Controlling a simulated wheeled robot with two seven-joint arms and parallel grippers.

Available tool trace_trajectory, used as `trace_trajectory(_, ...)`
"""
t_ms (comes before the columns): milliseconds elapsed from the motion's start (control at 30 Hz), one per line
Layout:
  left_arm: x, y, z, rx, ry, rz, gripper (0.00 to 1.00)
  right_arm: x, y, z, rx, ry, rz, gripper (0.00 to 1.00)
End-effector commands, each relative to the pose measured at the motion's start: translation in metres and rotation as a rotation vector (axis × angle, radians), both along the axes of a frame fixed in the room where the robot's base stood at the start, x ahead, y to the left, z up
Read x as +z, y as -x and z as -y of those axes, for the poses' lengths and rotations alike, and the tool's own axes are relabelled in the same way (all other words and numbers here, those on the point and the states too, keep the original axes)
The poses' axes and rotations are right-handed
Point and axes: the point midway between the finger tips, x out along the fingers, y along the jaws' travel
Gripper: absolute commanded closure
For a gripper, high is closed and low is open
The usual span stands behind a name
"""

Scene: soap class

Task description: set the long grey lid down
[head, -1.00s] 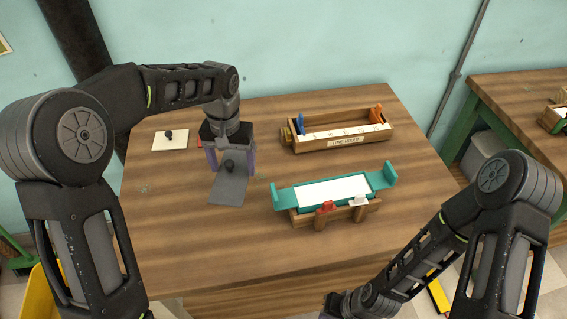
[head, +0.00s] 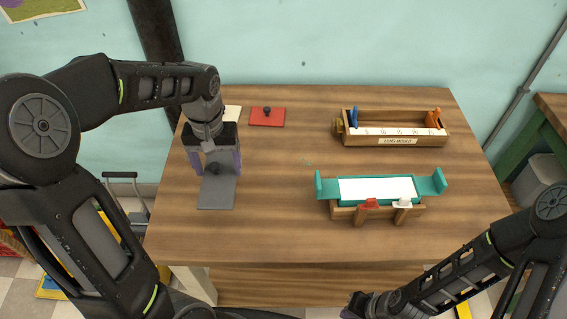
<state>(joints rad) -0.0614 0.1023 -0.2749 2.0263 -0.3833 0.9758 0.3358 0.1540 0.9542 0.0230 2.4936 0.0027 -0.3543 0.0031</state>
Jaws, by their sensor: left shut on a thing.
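The long grey lid (head: 217,193) is a flat grey plate with a dark knob, at the left side of the table in the head view. My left gripper (head: 215,170) is over its far part, shut on the knob. I cannot tell whether the lid touches the table or hangs just above it. My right gripper (head: 355,306) is at the bottom of the view, low in front of the table; its fingers are mostly hidden.
A red lid (head: 267,117) and a partly hidden cream lid (head: 232,112) lie behind the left gripper. A wooden long mould (head: 397,141) stands at the back right. A teal-lined mould (head: 323,188) on a wooden stand is in front of it. The table's middle (head: 275,190) is clear.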

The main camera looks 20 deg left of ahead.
Motion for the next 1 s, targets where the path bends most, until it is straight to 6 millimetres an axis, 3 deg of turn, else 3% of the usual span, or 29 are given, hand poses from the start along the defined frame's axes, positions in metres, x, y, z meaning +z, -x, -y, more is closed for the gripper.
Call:
trace_trajectory(167, -0.008, 0.0, 0.0, -0.001, 0.0, -0.003, 0.67, 0.001, 0.0, 0.0, 0.0, 0.0, 0.0, 1.0)
trace_trajectory(500, -0.06, 0.0, 0.0, 0.0, 0.0, -0.002, 0.67, 0.005, 0.001, 0.0, 0.0, 0.002, -0.003, 1.0)
trace_trajectory(833, -0.064, 0.0, 0.0, -0.001, 0.0, 0.0, 0.67, 0.005, 0.001, 0.0, 0.0, 0.002, -0.003, 1.0)
trace_trajectory(1000, -0.083, 0.001, 0.0, -0.001, 0.0, -0.004, 0.67, 0.007, 0.001, 0.0, -0.001, 0.002, -0.003, 1.0)
